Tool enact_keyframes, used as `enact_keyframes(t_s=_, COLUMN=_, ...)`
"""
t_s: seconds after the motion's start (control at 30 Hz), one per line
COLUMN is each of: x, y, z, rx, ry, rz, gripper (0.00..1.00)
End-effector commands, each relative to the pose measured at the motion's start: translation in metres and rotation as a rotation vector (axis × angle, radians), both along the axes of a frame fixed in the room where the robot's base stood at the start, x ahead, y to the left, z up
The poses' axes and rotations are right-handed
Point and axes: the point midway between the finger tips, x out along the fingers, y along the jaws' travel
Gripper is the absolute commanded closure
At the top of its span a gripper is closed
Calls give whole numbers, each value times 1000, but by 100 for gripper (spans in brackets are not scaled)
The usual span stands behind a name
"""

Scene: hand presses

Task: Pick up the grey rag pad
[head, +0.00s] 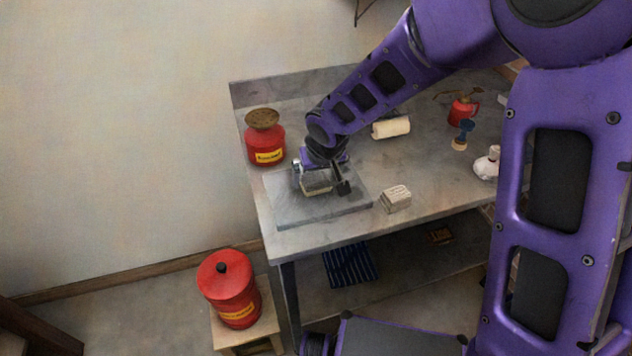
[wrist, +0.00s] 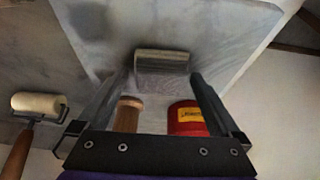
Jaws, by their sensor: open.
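A grey block-like pad (head: 316,187), which I take to be the rag pad, lies on the grey slab (head: 290,212) on the table. In the wrist view the pad (wrist: 162,61) looks grey and layered, just beyond and between my fingertips. My gripper (head: 322,182) is over the slab, pointing down, with its fingers apart. In the wrist view the gripper (wrist: 163,82) has one finger on each side of the pad. I cannot tell whether the fingers touch it. The gripper partly hides the pad in the head view.
A red can (head: 265,145) stands behind left. A pale layered block (head: 395,198) lies right of the slab, near the front edge. A cream roller (head: 391,127) lies behind. A wooden cylinder (wrist: 127,114) shows between the fingers. Table (head: 425,160) is bare in the middle.

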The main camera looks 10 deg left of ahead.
Motion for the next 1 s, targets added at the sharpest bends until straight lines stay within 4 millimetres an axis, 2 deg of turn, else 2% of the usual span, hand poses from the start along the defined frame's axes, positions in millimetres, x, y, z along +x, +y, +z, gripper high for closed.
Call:
enact_keyframes(t_s=0.07, x=0, y=0, z=1, rx=0, ry=0, rz=0, gripper=0)
enact_keyframes(t_s=0.5, x=0, y=0, z=1, rx=0, ry=-1, rz=1, gripper=77)
enact_keyframes(t_s=0.53, x=0, y=0, z=1, rx=0, ry=-1, rz=1, gripper=77)
enact_keyframes(t_s=0.57, x=0, y=0, z=1, rx=0, ry=-1, rz=1, gripper=86)
enact_keyframes(t_s=0.77, x=0, y=0, z=5, rx=1, ry=-2, rz=1, gripper=86)
enact_keyframes(t_s=0.87, x=1, y=0, z=18, rx=2, ry=-5, rz=-1, gripper=86)
enact_keyframes(t_s=1.0, x=2, y=-1, z=47, rx=2, ry=-6, rz=-3, gripper=86)
